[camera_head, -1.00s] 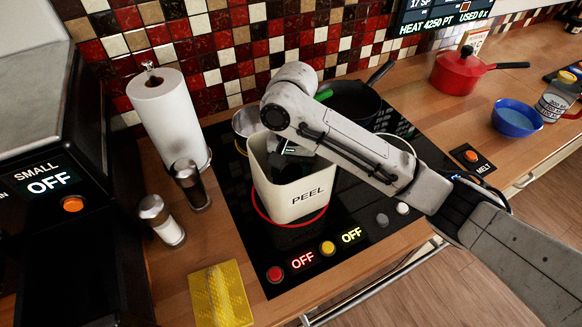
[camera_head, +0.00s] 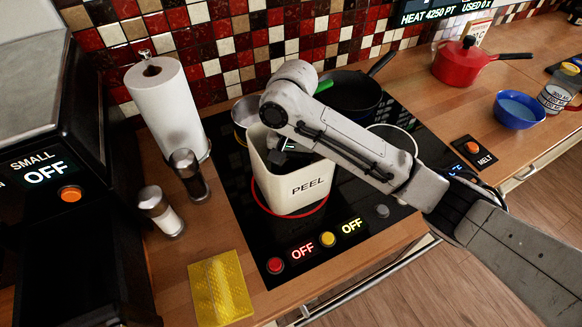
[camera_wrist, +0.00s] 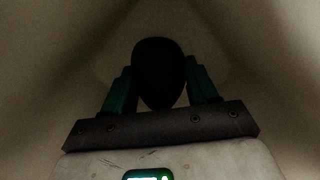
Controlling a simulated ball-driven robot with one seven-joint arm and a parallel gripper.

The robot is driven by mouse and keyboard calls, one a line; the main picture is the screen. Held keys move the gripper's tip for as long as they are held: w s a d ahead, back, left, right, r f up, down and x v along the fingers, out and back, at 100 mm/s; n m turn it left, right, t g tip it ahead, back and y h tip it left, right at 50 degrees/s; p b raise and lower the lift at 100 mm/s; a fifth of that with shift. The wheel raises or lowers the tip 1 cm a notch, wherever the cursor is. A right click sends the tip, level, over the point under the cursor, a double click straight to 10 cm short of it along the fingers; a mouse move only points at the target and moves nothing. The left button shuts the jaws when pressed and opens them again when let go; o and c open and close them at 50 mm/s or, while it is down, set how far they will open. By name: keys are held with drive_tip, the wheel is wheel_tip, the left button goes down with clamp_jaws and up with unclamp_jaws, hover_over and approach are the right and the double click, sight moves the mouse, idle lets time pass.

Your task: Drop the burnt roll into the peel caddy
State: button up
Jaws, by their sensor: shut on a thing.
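The peel caddy (camera_head: 298,192) is a cream, open-topped square bin with PEEL on its front. It stands on the black cooktop over a glowing red ring. My gripper (camera_wrist: 158,85) is down inside the caddy, with its fingers mostly hidden by the caddy wall and my arm in the head view. In the wrist view its two fingers are shut on a dark, rounded thing, the burnt roll (camera_wrist: 158,70). Pale caddy walls surround it there. Whether the roll touches the caddy's floor I cannot tell.
A dark pan (camera_head: 352,92) and a metal pot (camera_head: 245,112) stand behind the caddy. A paper towel roll (camera_head: 166,105), two shakers (camera_head: 160,212) and a yellow sponge cloth (camera_head: 220,290) are to the left. A red pot (camera_head: 466,65) and blue bowl (camera_head: 517,110) are at right.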

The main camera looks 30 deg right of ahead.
drive_tip(key=shift+f, duration=0.4)
drive_tip(key=o, duration=1.2)
drive_tip(key=shift+c, duration=0.2)
drive_tip(key=shift+r, duration=0.1)
drive_tip(key=r, duration=0.3)
drive_tip(key=w+r+p, duration=0.1)
drive_tip(key=r, duration=0.3)
drive_tip(key=d+r, duration=0.1)
drive_tip(key=r, duration=0.2)
drive_tip(key=shift+w+r+p, duration=0.15)
drive_tip(key=shift+r+p, duration=0.1)
drive_tip(key=shift+p, duration=0.1)
drive_tip(key=shift+a, duration=0.1)
